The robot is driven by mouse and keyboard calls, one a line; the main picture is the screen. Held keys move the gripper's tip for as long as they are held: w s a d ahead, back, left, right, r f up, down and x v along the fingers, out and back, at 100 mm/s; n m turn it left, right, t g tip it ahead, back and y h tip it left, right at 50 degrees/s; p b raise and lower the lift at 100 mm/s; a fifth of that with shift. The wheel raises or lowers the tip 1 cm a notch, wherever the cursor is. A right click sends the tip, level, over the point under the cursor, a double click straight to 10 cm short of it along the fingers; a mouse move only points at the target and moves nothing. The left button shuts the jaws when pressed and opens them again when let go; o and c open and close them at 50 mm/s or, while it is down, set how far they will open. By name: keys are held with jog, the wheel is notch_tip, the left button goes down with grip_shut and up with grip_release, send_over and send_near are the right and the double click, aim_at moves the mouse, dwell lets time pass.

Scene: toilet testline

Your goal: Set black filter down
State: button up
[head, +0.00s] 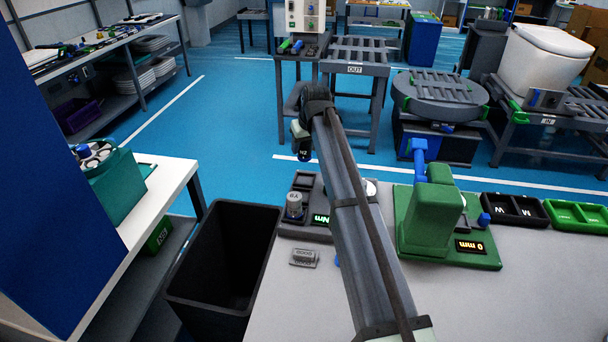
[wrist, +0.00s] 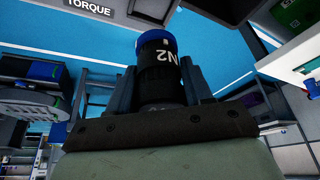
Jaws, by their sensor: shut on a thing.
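The black filter, a dark cylinder with a blue end and white "N2" lettering, is in my gripper. In the wrist view the filter (wrist: 160,75) stands between the two fingers of my gripper (wrist: 158,88), with its blue end pointing away from the palm. In the head view the filter (head: 304,152) hangs below my gripper (head: 302,132), beyond the far edge of the grey worktable (head: 300,325) and above the blue floor as seen. My arm hides part of the table's middle.
A tester with a green "Nm" display (head: 319,219) and a grey part (head: 304,257) are on the table. A green gauge showing "0 mm" (head: 433,222), a black tray (head: 513,210) and a green tray (head: 577,214) stand right. A black bin (head: 226,262) is left.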

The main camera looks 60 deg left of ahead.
aim_at(307, 157)
notch_tip(307, 157, down, 9)
jog(key=shift+f, duration=0.1)
dwell(0.4)
jog(key=shift+f, duration=0.1)
jog(key=o, duration=1.1)
jog(key=shift+c, duration=0.2)
jog(key=v, duration=1.2)
jog(key=shift+s+r, duration=0.1)
jog(key=shift+r, duration=0.15)
